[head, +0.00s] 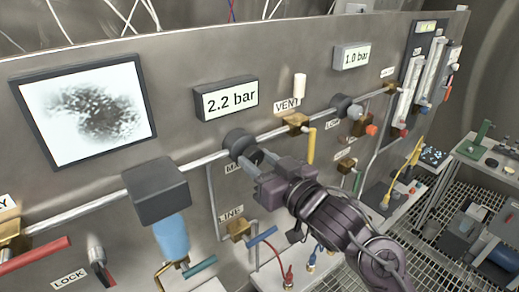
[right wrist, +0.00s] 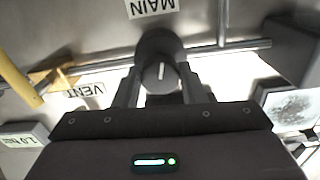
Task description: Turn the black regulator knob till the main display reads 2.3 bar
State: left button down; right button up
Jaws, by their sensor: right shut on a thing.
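The black regulator knob (head: 238,142) sits on the pipe of the steel panel, below the main display (head: 227,99), which reads 2.2 bar. My right gripper (head: 252,160) is shut on this knob. In the right wrist view the knob (right wrist: 160,75) sits between the two fingers of my right gripper (right wrist: 160,92), with a light mark on its face, beside the MAIN label (right wrist: 151,8). The MAIN label is mostly hidden by my gripper in the head view. My left gripper is not in view.
A second dark knob (head: 345,104) is to the right, below a 1.0 bar display (head: 351,56). The VENT valve with a yellow handle (head: 311,146) is close to my right gripper. A black box (head: 157,190) juts out at left. A speckled screen (head: 85,110) is upper left.

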jog(key=m+p, duration=0.1)
jog(key=m, duration=0.1)
jog(key=shift+m, duration=0.4)
jog(key=shift+a+f+m, duration=0.1)
jog(key=shift+m, duration=1.8)
jog(key=o, duration=1)
